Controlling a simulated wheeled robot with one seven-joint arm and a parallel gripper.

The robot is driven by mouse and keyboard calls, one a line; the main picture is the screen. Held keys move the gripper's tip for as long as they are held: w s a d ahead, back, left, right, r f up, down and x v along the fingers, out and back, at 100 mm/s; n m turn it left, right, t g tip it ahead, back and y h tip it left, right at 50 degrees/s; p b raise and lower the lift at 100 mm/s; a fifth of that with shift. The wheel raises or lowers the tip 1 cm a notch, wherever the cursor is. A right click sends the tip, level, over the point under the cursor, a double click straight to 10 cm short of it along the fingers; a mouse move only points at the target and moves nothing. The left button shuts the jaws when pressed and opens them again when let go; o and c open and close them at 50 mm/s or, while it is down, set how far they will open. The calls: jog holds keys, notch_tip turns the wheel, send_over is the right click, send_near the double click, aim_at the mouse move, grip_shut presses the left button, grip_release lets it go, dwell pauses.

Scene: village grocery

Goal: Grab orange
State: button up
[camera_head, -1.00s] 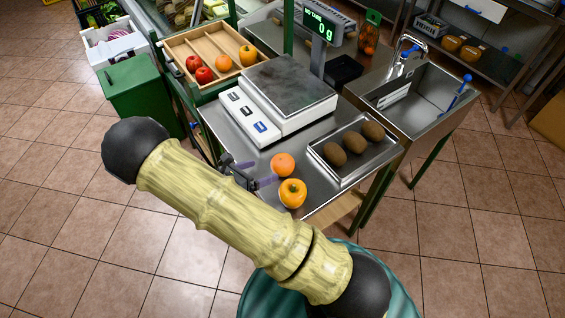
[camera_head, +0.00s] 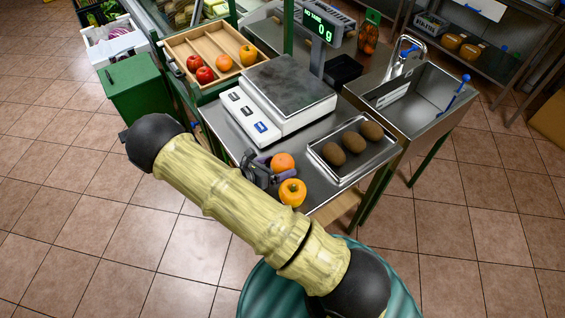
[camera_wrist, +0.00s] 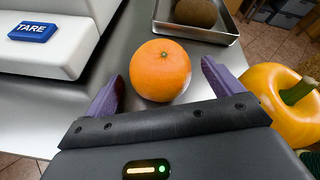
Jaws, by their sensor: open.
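The orange (camera_head: 283,163) rests on the steel counter (camera_head: 222,131), between the scale and a yellow pepper. In the wrist view the orange (camera_wrist: 160,70) sits between the purple fingertips of my gripper (camera_wrist: 164,88), with a gap on each side. My gripper (camera_head: 266,171) is open and empty, low over the counter and just left of the orange in the head view. The counter under the far side of the orange is hidden in the wrist view.
The yellow pepper (camera_head: 292,192) stands close beside the orange, near my right finger in the wrist view. The white scale (camera_head: 268,99) stands behind it. A metal tray (camera_head: 330,169) with kiwis lies right. A wooden crate (camera_head: 190,43) holds apples, another orange and a pepper.

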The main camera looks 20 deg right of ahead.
aim_at(276, 163)
dwell(0.4)
jog(key=c, duration=1.2)
jog(key=shift+a+r, duration=0.1)
notch_tip(276, 163, up, 10)
jog(key=shift+f+b, duration=0.1)
jog(key=shift+b, duration=0.4)
